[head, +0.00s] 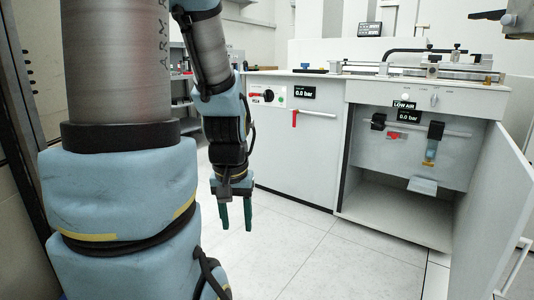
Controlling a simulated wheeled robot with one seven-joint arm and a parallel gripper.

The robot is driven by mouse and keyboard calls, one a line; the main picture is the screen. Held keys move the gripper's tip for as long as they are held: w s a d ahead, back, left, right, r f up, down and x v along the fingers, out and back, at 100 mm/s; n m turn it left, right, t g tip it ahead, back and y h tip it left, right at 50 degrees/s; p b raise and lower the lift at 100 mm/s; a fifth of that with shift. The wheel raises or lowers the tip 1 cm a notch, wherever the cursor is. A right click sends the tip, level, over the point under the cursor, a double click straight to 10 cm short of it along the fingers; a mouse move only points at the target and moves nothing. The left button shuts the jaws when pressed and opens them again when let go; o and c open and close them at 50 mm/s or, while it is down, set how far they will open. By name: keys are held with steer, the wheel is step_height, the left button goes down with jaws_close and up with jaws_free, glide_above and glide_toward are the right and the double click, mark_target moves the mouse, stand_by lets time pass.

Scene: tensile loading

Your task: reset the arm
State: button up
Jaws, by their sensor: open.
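My gripper (236,214) hangs at the end of my arm, left of the middle in the head view. Its two green fingers point down at the floor and stand apart, with nothing visible between them. My arm is bent, with blue padded covers, and its near part fills the left side of the view. The gripper is in front of the white bench cabinet and appears apart from it.
A white cabinet (390,195) has an open compartment and an open door (497,215) at right. Tiled floor (300,250) is clear.

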step_height(320, 180, up, 23)
steer(key=p, duration=2.1)
steer(key=shift+r, duration=0.15)
